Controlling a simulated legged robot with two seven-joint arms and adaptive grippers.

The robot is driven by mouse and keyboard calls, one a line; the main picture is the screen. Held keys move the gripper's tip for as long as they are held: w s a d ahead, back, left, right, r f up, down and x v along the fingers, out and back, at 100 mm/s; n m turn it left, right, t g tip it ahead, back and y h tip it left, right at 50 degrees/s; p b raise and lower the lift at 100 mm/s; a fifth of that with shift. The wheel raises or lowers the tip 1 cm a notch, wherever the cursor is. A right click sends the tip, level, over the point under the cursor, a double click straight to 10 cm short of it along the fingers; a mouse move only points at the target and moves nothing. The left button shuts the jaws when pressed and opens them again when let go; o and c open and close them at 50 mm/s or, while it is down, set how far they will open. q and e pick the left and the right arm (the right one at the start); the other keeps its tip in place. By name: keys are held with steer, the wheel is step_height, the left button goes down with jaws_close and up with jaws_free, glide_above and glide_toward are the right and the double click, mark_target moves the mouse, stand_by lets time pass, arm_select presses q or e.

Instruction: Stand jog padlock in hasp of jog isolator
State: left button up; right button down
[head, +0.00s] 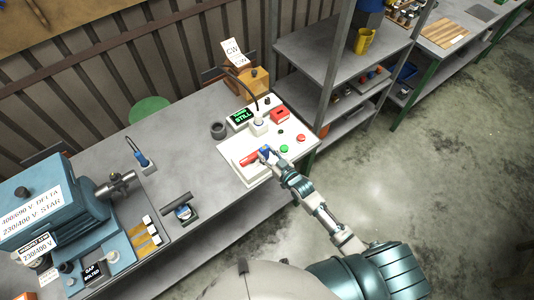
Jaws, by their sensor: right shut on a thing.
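My right gripper (271,156) reaches over the front of the white control panel (239,172) on the bench. It is shut on a small blue body (264,150) that looks like the jog padlock; the fingers hide part of it. A red bar-shaped part (248,160), perhaps the jog isolator's handle, lies on the panel just left of the fingertips. I cannot tell whether the padlock touches it, and no hasp can be made out at this size. My left gripper is not in view.
The panel also carries a green-lit display (241,115), a red block (280,115), a green button (284,149) and a grey plug with a black cable (258,126). A blue motor (45,215) stands at the left.

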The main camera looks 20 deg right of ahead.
steer(key=shift+f+b, duration=0.4)
steer(key=shift+f, duration=0.35)
steer(key=c, duration=0.6)
jaws_free()
steer(key=shift+s, duration=0.25)
steer(key=v, duration=1.1)
steer(key=shift+s+d, duration=0.2)
steer(key=shift+s, duration=0.05)
